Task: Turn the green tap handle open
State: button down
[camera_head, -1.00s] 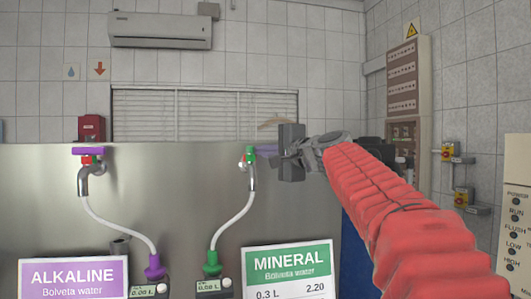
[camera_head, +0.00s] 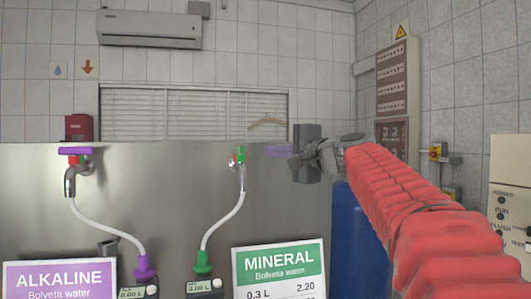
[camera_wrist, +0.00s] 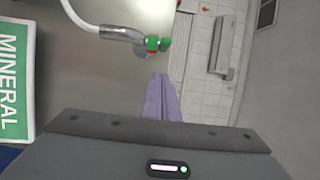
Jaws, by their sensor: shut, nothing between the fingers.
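The mineral tap's green handle (camera_head: 239,151) sits on top of the tap with a bit of red at its neck, and it looks narrow and upright from the head view. The tap's metal spout (camera_head: 242,176) points down into a white hose. In the wrist view the green handle (camera_wrist: 165,44) is beyond the fingertips, beside the tap body (camera_wrist: 122,34). My gripper (camera_head: 277,150) is to the right of the handle and apart from it. In the wrist view its lavender fingers (camera_wrist: 161,82) are together and empty.
The alkaline tap with its purple handle (camera_head: 75,151) is at left. Mineral (camera_head: 279,259) and alkaline (camera_head: 60,280) signs stand in front of the steel panel (camera_head: 160,205). A white hose (camera_head: 223,222) hangs below the green tap. A blue barrel (camera_head: 358,235) is at right.

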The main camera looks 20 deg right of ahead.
jog(key=v, duration=0.6)
jog(key=shift+s+a, duration=0.25)
jog(key=shift+s, duration=0.3)
